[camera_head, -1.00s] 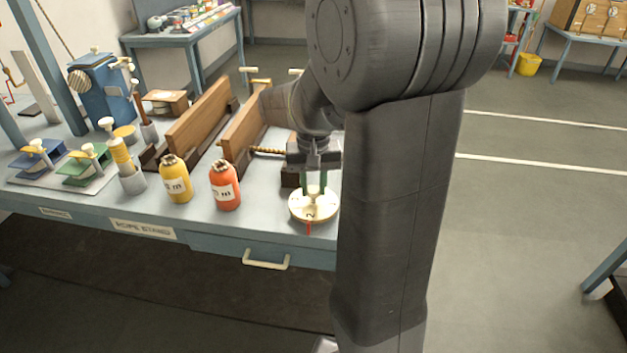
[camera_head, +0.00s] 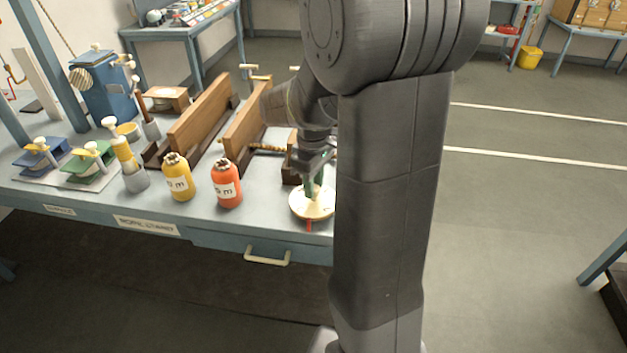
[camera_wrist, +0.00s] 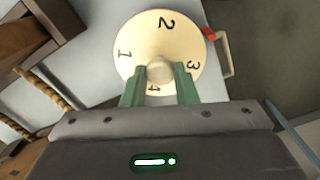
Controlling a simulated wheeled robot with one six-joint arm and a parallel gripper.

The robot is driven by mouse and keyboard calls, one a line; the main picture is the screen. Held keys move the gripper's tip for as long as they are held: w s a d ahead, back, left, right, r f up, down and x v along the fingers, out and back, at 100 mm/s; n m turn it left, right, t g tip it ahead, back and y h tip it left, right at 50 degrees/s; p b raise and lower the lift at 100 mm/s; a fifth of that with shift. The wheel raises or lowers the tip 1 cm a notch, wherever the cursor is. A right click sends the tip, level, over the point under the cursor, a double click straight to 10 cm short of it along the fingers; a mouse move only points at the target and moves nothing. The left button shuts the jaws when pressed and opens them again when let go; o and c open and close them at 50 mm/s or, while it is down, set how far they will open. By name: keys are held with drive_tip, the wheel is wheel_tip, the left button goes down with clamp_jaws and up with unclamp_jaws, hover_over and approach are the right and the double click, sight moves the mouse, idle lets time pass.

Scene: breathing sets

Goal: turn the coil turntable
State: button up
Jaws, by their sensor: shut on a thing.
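The coil turntable is a cream round disc (camera_head: 312,204) at the bench's front edge, beside the orange bottle. In the wrist view the disc (camera_wrist: 140,35) shows the numbers 1, 2, 3 and 4 around a round central knob (camera_wrist: 160,70). A red pointer (camera_wrist: 209,34) sits at the disc's rim, between 2 and 3 and nearer 3; it also shows in the head view (camera_head: 309,225). My gripper (camera_head: 313,190) points down over the disc, its green fingers (camera_wrist: 160,78) shut on the knob. The 4 is partly hidden by the knob and fingers.
An orange bottle (camera_head: 227,186) and a yellow bottle (camera_head: 178,180) stand left of the disc. Wooden boards (camera_head: 245,137) and a rope (camera_head: 268,148) lie behind. A drawer handle (camera_head: 267,258) juts from the bench front. Open floor lies to the right.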

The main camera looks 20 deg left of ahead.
drive_tip(key=n, duration=0.7)
drive_tip(key=shift+p, duration=0.35)
idle(0.4)
drive_tip(key=o, duration=1)
wheel_tip(320, 180, up, 14)
drive_tip(key=shift+f, duration=0.1)
wheel_tip(320, 180, down, 14)
drive_tip(key=shift+r, duration=0.1)
idle(0.5)
